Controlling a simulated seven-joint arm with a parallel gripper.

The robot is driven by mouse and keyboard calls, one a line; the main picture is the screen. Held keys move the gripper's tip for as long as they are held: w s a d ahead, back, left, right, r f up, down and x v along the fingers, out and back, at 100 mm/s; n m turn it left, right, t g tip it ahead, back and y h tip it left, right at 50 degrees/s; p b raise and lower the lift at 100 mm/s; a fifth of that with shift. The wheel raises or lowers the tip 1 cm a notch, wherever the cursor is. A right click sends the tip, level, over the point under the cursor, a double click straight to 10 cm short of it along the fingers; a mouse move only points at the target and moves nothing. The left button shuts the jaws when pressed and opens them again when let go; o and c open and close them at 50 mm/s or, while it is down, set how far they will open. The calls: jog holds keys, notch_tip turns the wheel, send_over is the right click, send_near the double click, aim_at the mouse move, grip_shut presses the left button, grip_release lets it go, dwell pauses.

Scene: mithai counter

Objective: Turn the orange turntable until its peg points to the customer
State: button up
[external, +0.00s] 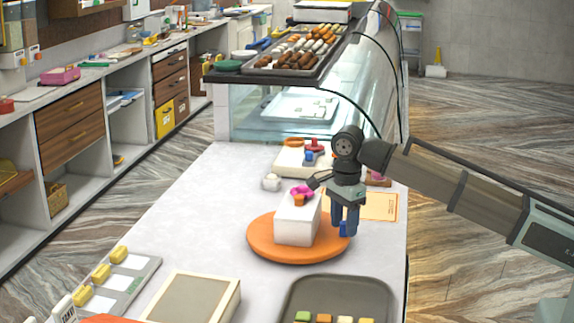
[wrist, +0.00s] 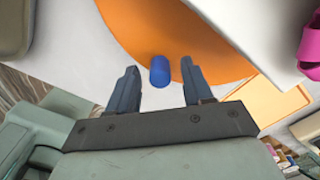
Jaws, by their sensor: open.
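The orange turntable (external: 263,246) lies flat on the white counter, with a white box (external: 295,228) standing on it. Pink and orange pieces (external: 302,193) sit on top of the box. The turntable also fills the upper middle of the wrist view (wrist: 145,22). Its blue peg (external: 343,229) is at the turntable's right edge in the external view. My gripper (external: 345,222) is open, pointing down over that edge. In the wrist view the blue peg (wrist: 159,71) shows between my two separated fingers (wrist: 158,72); contact with either finger is not visible.
A grey tray (external: 286,306) with small coloured sweets and a cream-framed box (external: 233,300) stand in front. An orange-bordered sheet (external: 378,207) lies behind my gripper. A glass display case (external: 350,105) is farther back. Counter left of the turntable is clear.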

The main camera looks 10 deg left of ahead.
notch_tip(320, 180, up, 14)
jog(key=shift+f, duration=0.15)
dwell(0.4)
dwell(0.4)
